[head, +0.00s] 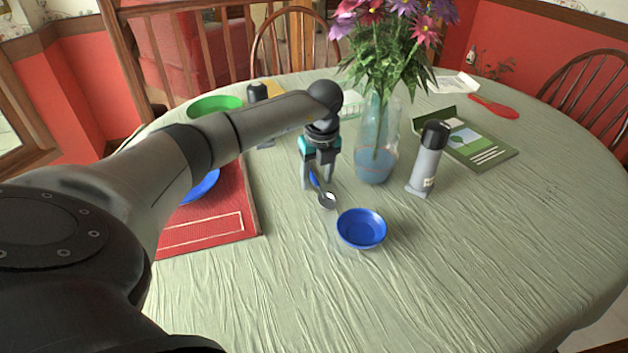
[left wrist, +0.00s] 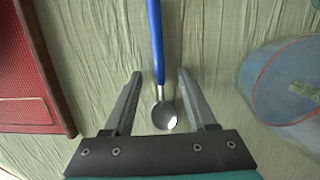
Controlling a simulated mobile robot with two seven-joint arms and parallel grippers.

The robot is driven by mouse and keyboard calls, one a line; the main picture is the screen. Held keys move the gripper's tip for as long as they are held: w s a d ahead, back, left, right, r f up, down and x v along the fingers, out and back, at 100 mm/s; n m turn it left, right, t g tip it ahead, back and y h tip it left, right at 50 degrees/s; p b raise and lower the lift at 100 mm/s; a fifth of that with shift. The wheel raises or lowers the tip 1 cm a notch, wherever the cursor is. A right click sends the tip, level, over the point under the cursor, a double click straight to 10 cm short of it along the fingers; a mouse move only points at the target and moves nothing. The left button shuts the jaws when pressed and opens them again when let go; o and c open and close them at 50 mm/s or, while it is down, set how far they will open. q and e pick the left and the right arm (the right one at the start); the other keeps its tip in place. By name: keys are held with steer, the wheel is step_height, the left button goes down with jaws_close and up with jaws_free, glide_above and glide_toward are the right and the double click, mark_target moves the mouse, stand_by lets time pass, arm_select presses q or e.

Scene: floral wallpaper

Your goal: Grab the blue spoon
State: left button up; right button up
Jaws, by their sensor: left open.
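The blue spoon (head: 327,199) lies on the table. Its metal bowl shows below my left gripper in the head view, and part of its blue handle shows between the fingers. In the left wrist view the whole bowl and much of the blue handle (left wrist: 155,45) show, with the handle running up out of the picture. My left gripper (head: 319,184) points down over the spoon. In the left wrist view its two fingers (left wrist: 160,75) are apart, one on each side of the spoon's neck, with gaps on both sides. My right gripper is not in view.
A glass vase (head: 376,140) with flowers stands close right of the gripper. A blue bowl (head: 361,229) sits in front. A grey bottle (head: 426,160) and green booklet (head: 480,145) are farther right. A red placemat (head: 240,190) lies left. The table's right front is clear.

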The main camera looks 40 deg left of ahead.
arm_select(q)
steer(key=shift+c, duration=0.3)
jaws_close()
steer(key=shift+r, duration=0.1)
stand_by(0.4)
